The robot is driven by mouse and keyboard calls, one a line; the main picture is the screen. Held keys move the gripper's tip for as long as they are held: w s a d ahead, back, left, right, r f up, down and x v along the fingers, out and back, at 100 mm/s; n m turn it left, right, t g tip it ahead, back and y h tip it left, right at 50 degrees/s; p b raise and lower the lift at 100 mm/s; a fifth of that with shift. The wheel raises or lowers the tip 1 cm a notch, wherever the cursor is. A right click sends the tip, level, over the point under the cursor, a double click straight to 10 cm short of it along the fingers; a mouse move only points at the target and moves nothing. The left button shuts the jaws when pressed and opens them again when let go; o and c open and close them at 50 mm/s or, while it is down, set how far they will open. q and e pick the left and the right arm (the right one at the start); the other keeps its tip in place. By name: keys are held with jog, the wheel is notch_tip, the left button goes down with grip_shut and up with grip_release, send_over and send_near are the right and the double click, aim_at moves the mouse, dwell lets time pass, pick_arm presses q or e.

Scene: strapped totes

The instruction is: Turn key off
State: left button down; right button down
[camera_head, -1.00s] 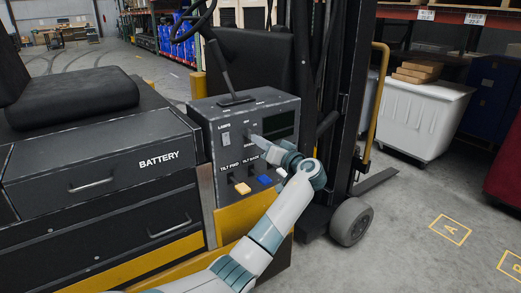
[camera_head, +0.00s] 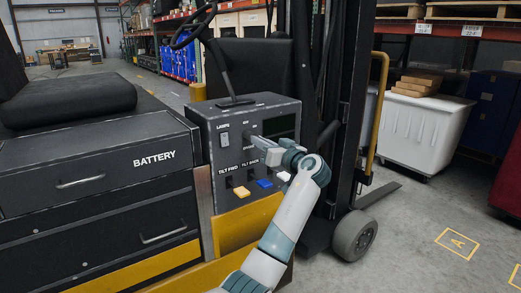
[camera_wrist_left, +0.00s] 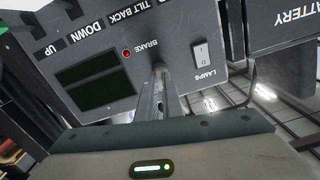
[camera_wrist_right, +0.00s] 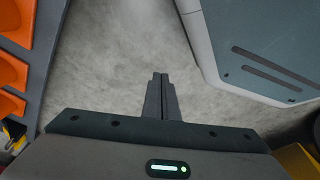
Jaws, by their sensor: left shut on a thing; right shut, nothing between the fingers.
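The dark grey control panel (camera_head: 212,165) of the truck has a key position right of the white lamps switch (camera_head: 224,139). My left gripper (camera_head: 257,140) reaches this spot, its fingers pointing at the panel face. In the left wrist view the fingers (camera_wrist_left: 160,82) are shut on the key, between the lamps switch (camera_wrist_left: 201,52) and the red brake light (camera_wrist_left: 126,53). The fingers hide most of the key, so I cannot read its angle. My right gripper (camera_wrist_right: 160,78) is shut and empty above the grey floor, outside the head view.
The battery drawer (camera_head: 100,170) is at the left. The mast and wheel (camera_head: 355,230) stand at the right.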

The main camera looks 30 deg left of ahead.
pick_arm(q)
jog(key=shift+n+b, duration=1.2)
jog(key=shift+b, duration=1.2)
pick_arm(e)
jog(key=w+v, duration=0.3)
jog(key=v, duration=1.1)
jog(key=shift+w+a+r, duration=0.5)
jog(key=shift+a+r, duration=0.1)
pick_arm(q)
jog(key=c, duration=1.9)
grip_release()
jog(key=shift+d, duration=0.1)
